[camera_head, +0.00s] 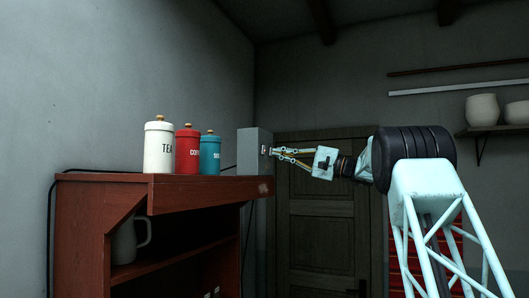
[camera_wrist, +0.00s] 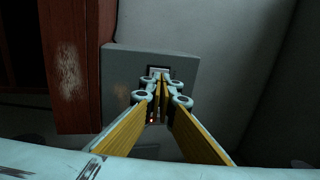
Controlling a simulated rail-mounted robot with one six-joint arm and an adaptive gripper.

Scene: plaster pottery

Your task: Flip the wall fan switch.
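The wall fan switch (camera_head: 264,151) is a small dark-and-light fitting on the face of a grey wall box (camera_head: 252,140), just right of the wooden cabinet. In the wrist view it shows as a small dark-framed plate (camera_wrist: 158,71) near the top of the grey box (camera_wrist: 125,65), partly hidden by my fingers. My gripper (camera_head: 274,152) reaches in from the right, its fingertips at or very near the switch. In the wrist view the fingertips (camera_wrist: 160,80) converge with only a thin gap or none between them, and nothing shows held. I cannot tell whether they touch the switch or its position.
The reddish wooden cabinet (camera_head: 90,205) stands left of the box, with white (camera_head: 159,160), red (camera_head: 187,163) and blue (camera_head: 210,167) canisters on top and a dark mug (camera_head: 124,243) inside. A dark door (camera_head: 320,225) is behind. A shelf (camera_head: 500,131) holds pots at right.

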